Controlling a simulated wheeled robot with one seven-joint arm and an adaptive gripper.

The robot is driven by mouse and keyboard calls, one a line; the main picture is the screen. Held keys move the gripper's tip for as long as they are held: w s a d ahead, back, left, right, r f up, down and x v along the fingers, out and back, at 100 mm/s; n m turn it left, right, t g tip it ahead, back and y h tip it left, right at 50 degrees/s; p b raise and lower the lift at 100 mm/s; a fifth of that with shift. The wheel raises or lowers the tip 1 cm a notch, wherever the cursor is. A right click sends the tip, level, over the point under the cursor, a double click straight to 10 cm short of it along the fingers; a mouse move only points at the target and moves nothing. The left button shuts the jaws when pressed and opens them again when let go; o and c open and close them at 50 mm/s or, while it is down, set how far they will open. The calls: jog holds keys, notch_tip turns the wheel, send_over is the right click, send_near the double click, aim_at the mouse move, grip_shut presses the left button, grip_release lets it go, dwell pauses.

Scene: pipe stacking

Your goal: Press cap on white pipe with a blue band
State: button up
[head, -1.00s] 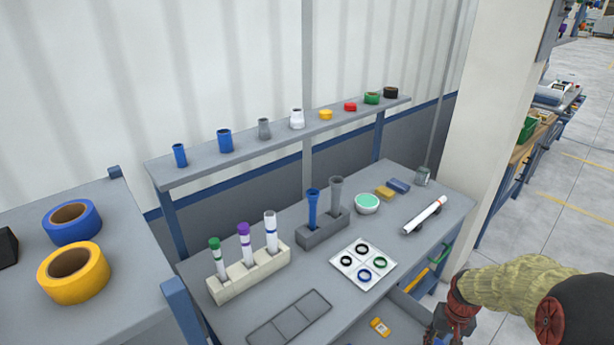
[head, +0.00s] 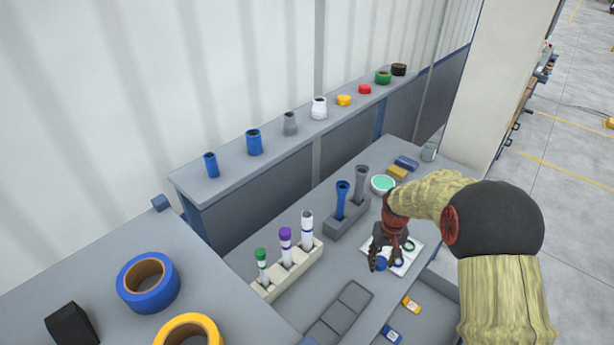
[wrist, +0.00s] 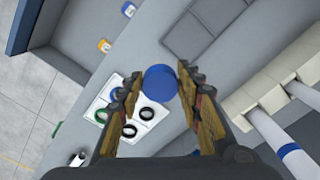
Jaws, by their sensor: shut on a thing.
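My gripper (head: 380,256) is shut on a round blue cap (head: 381,264), above the workbench near the white ring tray. In the wrist view, the blue cap (wrist: 160,83) sits between the fingertips, its flat face toward the camera. The white pipe with a blue band (head: 307,231) stands upright, open-topped, at the right end of a pale rack (head: 290,273). My gripper is right of this pipe and apart from it. The banded pipe also shows at the right of the wrist view (wrist: 287,150).
Two more white pipes stand in the rack, with a purple top (head: 286,245) and a green top (head: 262,264). A grey holder (head: 348,221) carries a blue and a grey pipe. A shelf (head: 230,175) with several fittings runs behind. An empty sectioned tray (head: 340,312) lies in front.

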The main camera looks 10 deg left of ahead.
jog(key=w+a+r+n+p, duration=0.1)
jog(key=w+a+r+p, duration=0.1)
jog(key=a+r+p, duration=0.1)
jog(key=w+a+r+n+p, duration=0.1)
jog(key=w+a+r+p, duration=0.1)
jog(key=a+r+p, duration=0.2)
jog(key=w+a+r+n+p, duration=0.1)
jog(key=w+a+r+p, duration=0.1)
jog(key=a+r+p, duration=0.1)
jog(key=shift+w+a+r+p, duration=0.15)
jog(key=shift+a+r, duration=0.1)
jog(key=shift+a, duration=0.45)
jog(key=shift+w+a+r+p, duration=0.15)
jog(key=shift+a+r, duration=0.1)
jog(key=shift+a, duration=0.4)
notch_tip(320, 180, up, 7)
jog(key=n+p, duration=0.3)
jog(key=p, duration=0.6)
send_over(309, 216)
jog(key=shift+a+f+b, duration=0.1)
jog(key=shift+f+b, duration=0.2)
jog(key=shift+f, duration=1.45)
jog(key=shift+f+b, duration=1.35)
jog(key=shift+f, duration=0.3)
jog(key=shift+f+b, duration=0.5)
jog(key=shift+b, duration=0.4)
jog(key=shift+f, duration=0.3)
jog(key=shift+f+b, duration=0.65)
jog(key=shift+b, duration=0.1)
jog(key=o, duration=0.9)
